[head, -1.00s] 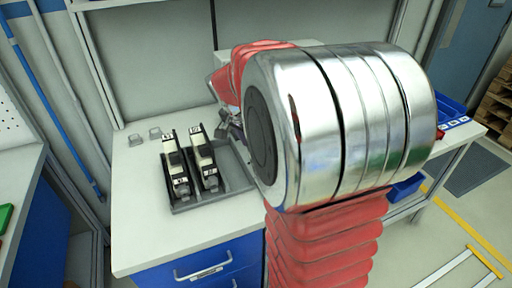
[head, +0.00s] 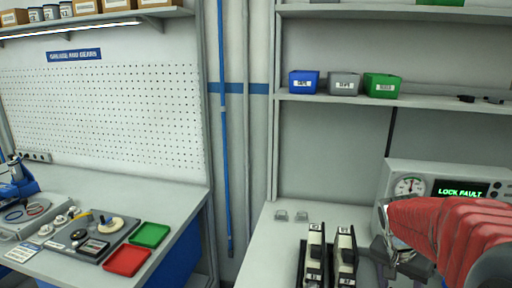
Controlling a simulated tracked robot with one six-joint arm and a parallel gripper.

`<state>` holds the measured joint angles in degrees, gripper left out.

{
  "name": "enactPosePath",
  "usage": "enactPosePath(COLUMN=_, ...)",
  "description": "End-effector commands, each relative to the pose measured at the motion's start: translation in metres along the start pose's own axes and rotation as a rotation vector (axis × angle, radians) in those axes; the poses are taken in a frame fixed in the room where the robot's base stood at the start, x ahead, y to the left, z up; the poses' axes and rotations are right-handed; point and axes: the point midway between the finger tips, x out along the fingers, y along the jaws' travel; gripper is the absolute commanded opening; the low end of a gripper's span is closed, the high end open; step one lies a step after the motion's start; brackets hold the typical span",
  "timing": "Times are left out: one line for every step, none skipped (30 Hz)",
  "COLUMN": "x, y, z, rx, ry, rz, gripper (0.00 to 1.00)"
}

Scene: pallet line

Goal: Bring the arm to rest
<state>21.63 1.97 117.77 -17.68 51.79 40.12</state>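My arm, in a red sleeve (head: 455,232), shows at the lower right in the head view. My gripper (head: 385,250) is at its left end, a small grey metal shape just right of two black and cream units. Its fingers are too small and partly hidden to tell whether they are open or shut. The arm hangs over the right part of the white bench (head: 262,250), in front of a grey instrument box (head: 400,172) with a dial and a green "LOCK FAULT" display.
Blue, grey and green bins (head: 343,85) sit on a shelf. The left bench holds a green tray (head: 150,235), a red tray (head: 127,260) and a grey board (head: 75,240) with parts.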

Motion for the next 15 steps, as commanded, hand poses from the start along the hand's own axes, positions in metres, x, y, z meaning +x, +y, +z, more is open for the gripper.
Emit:
enactPosePath(x=-0.007, y=-0.002, z=0.013, rx=-0.061, ry=-0.005, rz=-0.019, gripper=0.53)
enactPosePath(x=-0.01, y=-0.003, z=0.021, rx=-0.102, ry=-0.007, rz=-0.03, gripper=0.53)
enactPosePath(x=-0.015, y=-0.005, z=0.032, rx=-0.151, ry=-0.009, rz=-0.047, gripper=0.53)
enactPosePath(x=-0.019, y=-0.005, z=0.039, rx=-0.188, ry=-0.009, rz=-0.058, gripper=0.53)
enactPosePath(x=-0.023, y=-0.007, z=0.046, rx=-0.22, ry=-0.009, rz=-0.07, gripper=0.53)
enactPosePath(x=-0.028, y=-0.009, z=0.055, rx=-0.262, ry=-0.007, rz=-0.085, gripper=0.53)
enactPosePath(x=-0.032, y=-0.009, z=0.062, rx=-0.292, ry=-0.004, rz=-0.097, gripper=0.53)
enactPosePath(x=-0.035, y=-0.011, z=0.069, rx=-0.321, ry=-0.003, rz=-0.108, gripper=0.53)
enactPosePath(x=-0.04, y=-0.012, z=0.077, rx=-0.36, ry=0.003, rz=-0.123, gripper=0.53)
enactPosePath(x=-0.043, y=-0.013, z=0.084, rx=-0.385, ry=0.006, rz=-0.134, gripper=0.53)
enactPosePath(x=-0.047, y=-0.014, z=0.09, rx=-0.412, ry=0.01, rz=-0.145, gripper=0.53)
enactPosePath(x=-0.051, y=-0.015, z=0.099, rx=-0.445, ry=0.017, rz=-0.16, gripper=0.53)
enactPosePath(x=-0.055, y=-0.016, z=0.105, rx=-0.47, ry=0.023, rz=-0.171, gripper=0.53)
enactPosePath(x=-0.058, y=-0.016, z=0.111, rx=-0.493, ry=0.028, rz=-0.182, gripper=0.53)
enactPosePath(x=-0.063, y=-0.017, z=0.119, rx=-0.523, ry=0.035, rz=-0.196, gripper=0.53)
